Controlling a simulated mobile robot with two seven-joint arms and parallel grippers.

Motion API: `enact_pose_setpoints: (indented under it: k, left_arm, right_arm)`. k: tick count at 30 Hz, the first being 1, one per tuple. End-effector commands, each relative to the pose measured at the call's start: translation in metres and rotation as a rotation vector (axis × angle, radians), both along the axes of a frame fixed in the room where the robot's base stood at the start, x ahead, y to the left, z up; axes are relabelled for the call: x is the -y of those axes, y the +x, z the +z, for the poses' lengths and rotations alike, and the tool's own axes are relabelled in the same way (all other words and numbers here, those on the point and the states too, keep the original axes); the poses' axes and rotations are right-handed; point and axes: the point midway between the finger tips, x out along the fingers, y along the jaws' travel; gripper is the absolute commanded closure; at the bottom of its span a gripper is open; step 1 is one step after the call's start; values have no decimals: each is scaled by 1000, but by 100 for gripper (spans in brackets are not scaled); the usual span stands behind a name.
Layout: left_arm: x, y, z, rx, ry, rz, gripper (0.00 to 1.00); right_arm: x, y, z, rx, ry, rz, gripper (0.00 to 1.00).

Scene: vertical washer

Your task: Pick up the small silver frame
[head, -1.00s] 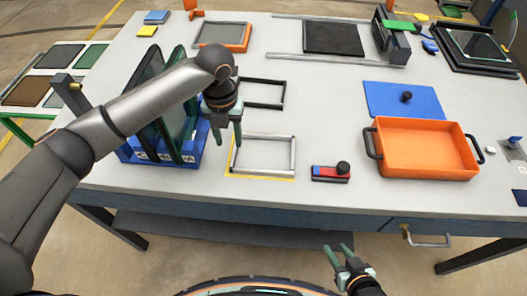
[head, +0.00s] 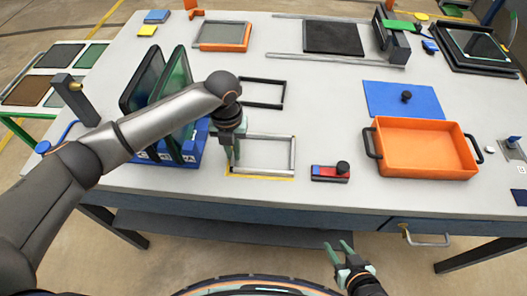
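The small silver frame (head: 266,171) lies flat on the table inside a yellow outline, at the front left of the middle. My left gripper (head: 234,162) points down at the frame's left side bar, and its fingertips are at the bar's height in the picture. The fingers look close together around or beside that bar, and I cannot tell whether they touch it. My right gripper (head: 338,251) is open and empty in front of the table's front edge.
A blue rack (head: 190,153) with upright dark panels stands left of the frame. A black frame (head: 264,93) lies behind it.

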Motion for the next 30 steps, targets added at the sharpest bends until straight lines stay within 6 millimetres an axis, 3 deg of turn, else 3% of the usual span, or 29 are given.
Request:
enact_pose_setpoints:
  k: [22,30]
  left_arm:
    - [0,0,2,1,0,1,100]
    - [0,2,26,5,-2,1,100]
  right_arm:
    - [0,0,0,1,0,0,61]
    - [0,0,1,1,0,0,61]
